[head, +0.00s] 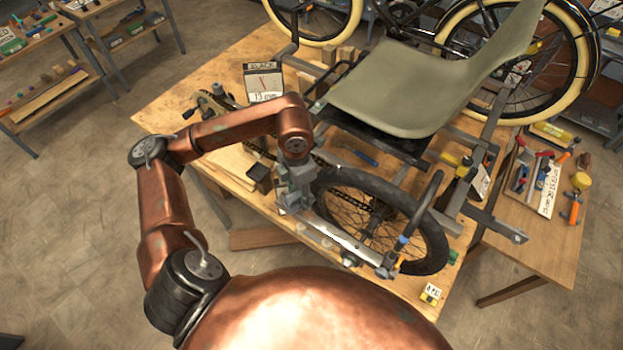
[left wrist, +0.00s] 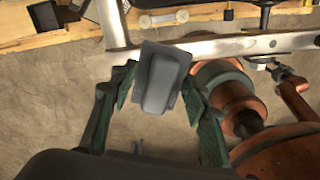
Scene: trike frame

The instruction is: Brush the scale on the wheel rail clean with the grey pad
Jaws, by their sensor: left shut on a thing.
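In the left wrist view, the left gripper's green-lined fingers (left wrist: 158,108) are shut on the grey pad (left wrist: 164,80), a dark grey block on a flat backing. The pad's far edge overlaps the rail (left wrist: 230,46) there; I cannot tell whether they touch. Scale on the rail is too small to make out surely. My right gripper is not in view.
The rail lies near the front edge of the wooden bench (head: 180,110). A trike frame with a green-grey seat (head: 430,85) fills the bench's middle. A dark open box (head: 259,178) is left of the gripper.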

